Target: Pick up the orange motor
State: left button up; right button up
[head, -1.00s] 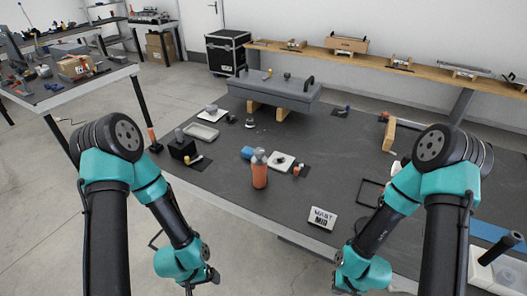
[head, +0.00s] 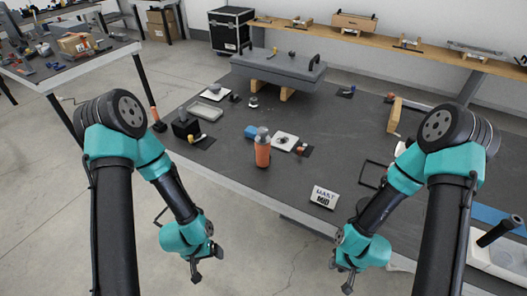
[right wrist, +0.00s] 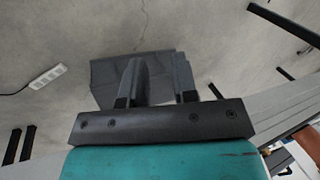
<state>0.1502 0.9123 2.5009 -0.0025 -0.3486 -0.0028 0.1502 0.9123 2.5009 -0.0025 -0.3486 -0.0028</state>
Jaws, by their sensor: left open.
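The orange motor (head: 262,153) is an orange cylinder with a grey top, standing upright near the front middle of the dark table (head: 240,180). My left gripper (head: 206,266) is open and empty, hanging in front of the table's front edge, nearer to me than the motor and to its left. My right gripper (head: 341,275) hangs in front of the table too, to the motor's right. Neither gripper touches the motor.
A blue part (head: 251,131) and a white plate with a round part (head: 285,141) stand close behind the motor. A white sign (head: 324,197) is at the front edge. A black box (head: 186,128) stands to the left, a grey slab (head: 278,68) behind.

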jog(key=o, duration=1.2)
